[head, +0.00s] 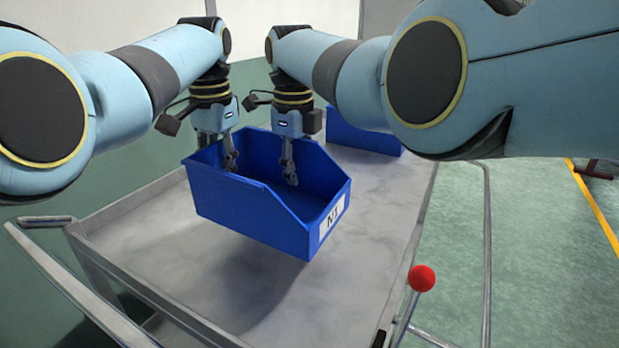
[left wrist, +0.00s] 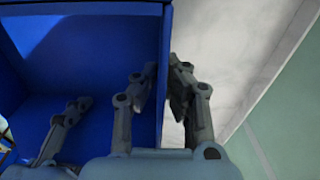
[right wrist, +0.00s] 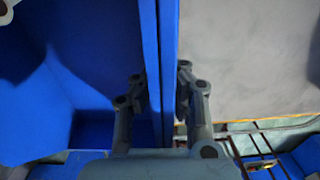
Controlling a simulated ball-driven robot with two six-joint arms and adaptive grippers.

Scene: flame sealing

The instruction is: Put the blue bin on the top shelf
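The bin looks empty inside. No separate shelf rack shows in these views.
The grey cart (head: 180,262) has a low rim and a push handle (head: 75,283) at the front left. A second blue bin (head: 362,136) stands at its far end, partly behind my right arm. A red ball knob (head: 421,278) stands at the right edge. Green floor lies to the right.

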